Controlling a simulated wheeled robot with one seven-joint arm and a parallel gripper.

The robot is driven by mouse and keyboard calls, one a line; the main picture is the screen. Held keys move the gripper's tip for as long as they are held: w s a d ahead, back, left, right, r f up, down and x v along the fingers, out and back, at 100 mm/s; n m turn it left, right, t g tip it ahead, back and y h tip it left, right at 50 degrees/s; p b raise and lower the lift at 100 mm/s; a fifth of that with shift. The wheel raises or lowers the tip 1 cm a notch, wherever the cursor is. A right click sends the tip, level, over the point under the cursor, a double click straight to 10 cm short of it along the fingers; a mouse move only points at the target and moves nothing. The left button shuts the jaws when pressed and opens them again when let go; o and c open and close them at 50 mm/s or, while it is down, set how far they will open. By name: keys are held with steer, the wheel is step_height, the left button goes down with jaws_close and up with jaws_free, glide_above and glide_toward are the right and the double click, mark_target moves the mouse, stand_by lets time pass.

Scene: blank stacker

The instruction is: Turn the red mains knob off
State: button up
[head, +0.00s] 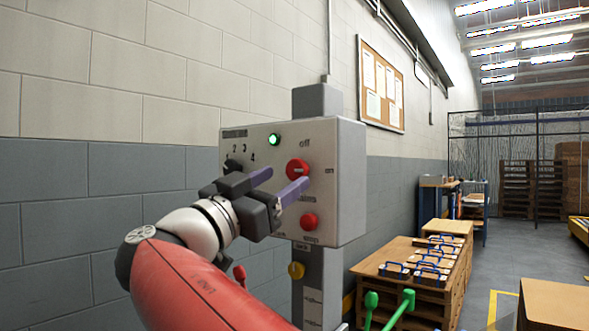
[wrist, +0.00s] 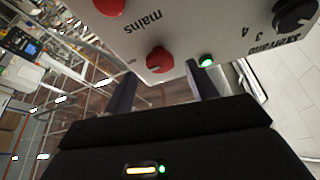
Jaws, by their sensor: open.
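The red mains knob (head: 297,168) is on the front of a light grey control box (head: 345,190), with "off" printed above it and "on" to its right. My gripper (head: 289,176) is open, its two purple fingers pointing at the box on either side of the knob, partly covering it. In the wrist view the knob (wrist: 159,59) shows between and beyond the open fingertips (wrist: 160,73), with "mains" printed beside it. I cannot tell whether the fingers touch it, nor clearly which way its pointer is set.
A green lamp (head: 274,140) glows left of the knob. A second red control (head: 309,221) is below it, and a black selector (head: 232,164) is at the left. A yellow button (head: 296,270) is on the post. Wooden crates (head: 430,300) stand at the right.

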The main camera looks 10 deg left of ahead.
mark_target(294, 172)
steer(key=shift+p+x, duration=0.35)
steer(key=shift+x, duration=1.4)
steer(key=c, duration=1)
